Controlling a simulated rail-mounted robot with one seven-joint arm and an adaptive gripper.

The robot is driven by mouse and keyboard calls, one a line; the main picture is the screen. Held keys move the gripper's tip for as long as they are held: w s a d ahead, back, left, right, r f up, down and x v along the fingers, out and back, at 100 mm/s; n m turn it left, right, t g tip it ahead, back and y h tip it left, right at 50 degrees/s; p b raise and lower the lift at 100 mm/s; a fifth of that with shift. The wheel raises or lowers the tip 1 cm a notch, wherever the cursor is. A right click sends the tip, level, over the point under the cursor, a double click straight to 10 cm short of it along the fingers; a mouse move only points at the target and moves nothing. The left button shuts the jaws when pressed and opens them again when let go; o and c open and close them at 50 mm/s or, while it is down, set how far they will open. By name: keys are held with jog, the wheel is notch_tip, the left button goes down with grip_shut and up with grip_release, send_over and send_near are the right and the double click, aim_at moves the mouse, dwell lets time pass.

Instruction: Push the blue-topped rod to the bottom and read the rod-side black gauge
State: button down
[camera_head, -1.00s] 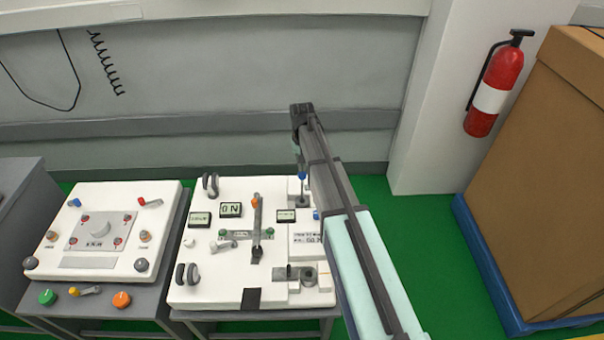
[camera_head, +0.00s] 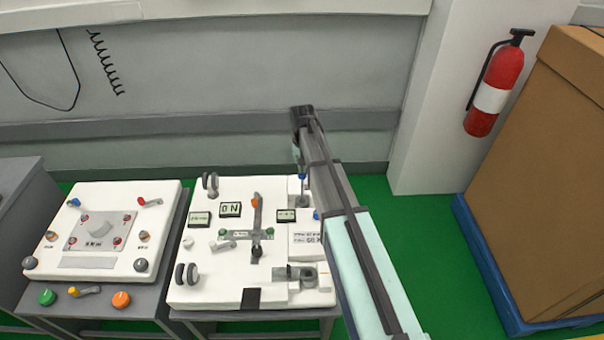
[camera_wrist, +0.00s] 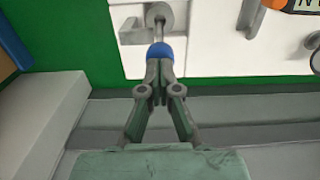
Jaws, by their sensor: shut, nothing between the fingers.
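The blue-topped rod (camera_head: 302,177) stands upright at the back right of the white cart panel, partly hidden by my arm. In the wrist view its blue ball top (camera_wrist: 160,50) sits on a thin shaft over a round grey base (camera_wrist: 160,17). My gripper (camera_wrist: 160,64) is shut and empty, its fingertips right at the blue top. I cannot tell whether they touch it. A small black gauge (camera_head: 286,215) lies on the panel just in front of the rod; its digits are too small to read.
A second cart (camera_head: 98,258) stands left. A cardboard box (camera_head: 555,170) on a blue pallet and a fire extinguisher (camera_head: 493,90) are right.

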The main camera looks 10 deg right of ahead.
aim_at(302, 175)
jog(key=shift+f+b, duration=0.95)
jog(key=shift+f, duration=1.55)
jog(key=shift+r, duration=0.15)
dwell(0.6)
jog(key=shift+r+p, duration=2)
jog(key=shift+r, duration=1.4)
